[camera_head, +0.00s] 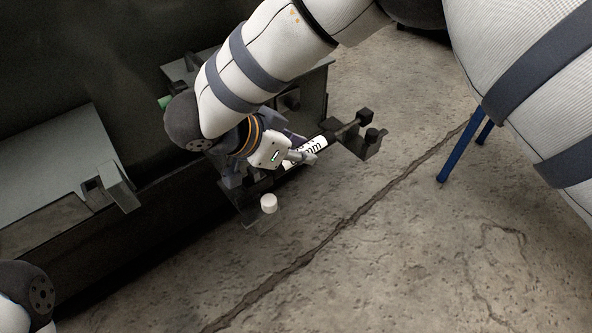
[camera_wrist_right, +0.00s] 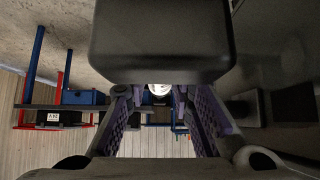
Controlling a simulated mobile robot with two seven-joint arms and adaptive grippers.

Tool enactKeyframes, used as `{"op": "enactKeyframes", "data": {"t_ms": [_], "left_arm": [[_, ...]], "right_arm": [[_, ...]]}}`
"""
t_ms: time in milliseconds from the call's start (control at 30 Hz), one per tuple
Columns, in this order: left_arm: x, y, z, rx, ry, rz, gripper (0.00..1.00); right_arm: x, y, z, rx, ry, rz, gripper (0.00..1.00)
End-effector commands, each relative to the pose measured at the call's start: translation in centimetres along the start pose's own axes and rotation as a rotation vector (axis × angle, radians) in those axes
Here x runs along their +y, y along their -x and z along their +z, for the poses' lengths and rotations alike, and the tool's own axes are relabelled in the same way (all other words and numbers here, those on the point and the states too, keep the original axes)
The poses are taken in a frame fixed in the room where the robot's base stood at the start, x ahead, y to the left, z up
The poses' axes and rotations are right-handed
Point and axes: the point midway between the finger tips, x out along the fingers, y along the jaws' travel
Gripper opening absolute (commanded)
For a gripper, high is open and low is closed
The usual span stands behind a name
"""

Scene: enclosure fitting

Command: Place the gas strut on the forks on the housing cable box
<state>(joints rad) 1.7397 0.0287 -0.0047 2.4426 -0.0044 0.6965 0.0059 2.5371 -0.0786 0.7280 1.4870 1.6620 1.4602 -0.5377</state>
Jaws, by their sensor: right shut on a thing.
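The gas strut (camera_head: 313,145) has a white labelled body with black lettering and a dark rod running to the upper right in the head view. My right gripper (camera_head: 304,157) is shut on its body and covers part of it. The dark housing cable box (camera_head: 314,92) is behind, partly hidden by my right arm. A dark bracket with upright blocks (camera_head: 371,142), probably a fork, is close to the strut's upper-right end; I cannot tell whether they touch. The other end is hidden. In the right wrist view a pale round piece (camera_wrist_right: 159,89) shows between the fingers. My left gripper is out of view.
A white cylinder (camera_head: 268,203) is below the gripper in the head view. A grey panel with a bracket (camera_head: 62,165) is at left. Blue legs (camera_head: 455,150) stand at right. A dark block (camera_wrist_right: 162,40) fills the upper wrist view.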

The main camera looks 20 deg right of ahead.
Motion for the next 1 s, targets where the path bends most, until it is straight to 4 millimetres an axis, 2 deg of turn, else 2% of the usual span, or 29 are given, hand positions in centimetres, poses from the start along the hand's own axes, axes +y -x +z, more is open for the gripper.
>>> {"op": "enactKeyframes", "data": {"t_ms": [33,300,633,667,733,1000], "left_arm": [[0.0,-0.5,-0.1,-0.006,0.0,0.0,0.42],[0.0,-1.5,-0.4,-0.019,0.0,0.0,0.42],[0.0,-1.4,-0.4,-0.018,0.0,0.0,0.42],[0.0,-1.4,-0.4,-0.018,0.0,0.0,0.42],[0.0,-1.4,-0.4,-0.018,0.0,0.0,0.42],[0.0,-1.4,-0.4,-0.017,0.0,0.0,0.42]], "right_arm": [[0.1,-1.1,1.2,0.0,0.003,0.003,0.0],[0.0,-4.5,4.5,0.0,0.001,0.001,0.0],[0.0,-4.7,4.7,0.0,-0.002,0.0,0.0],[0.0,-4.8,4.8,-0.001,-0.001,0.0,0.24],[0.0,-4.7,4.7,-0.001,-0.002,0.0,0.4],[0.0,-4.7,4.7,-0.001,-0.001,0.0,0.42]]}}
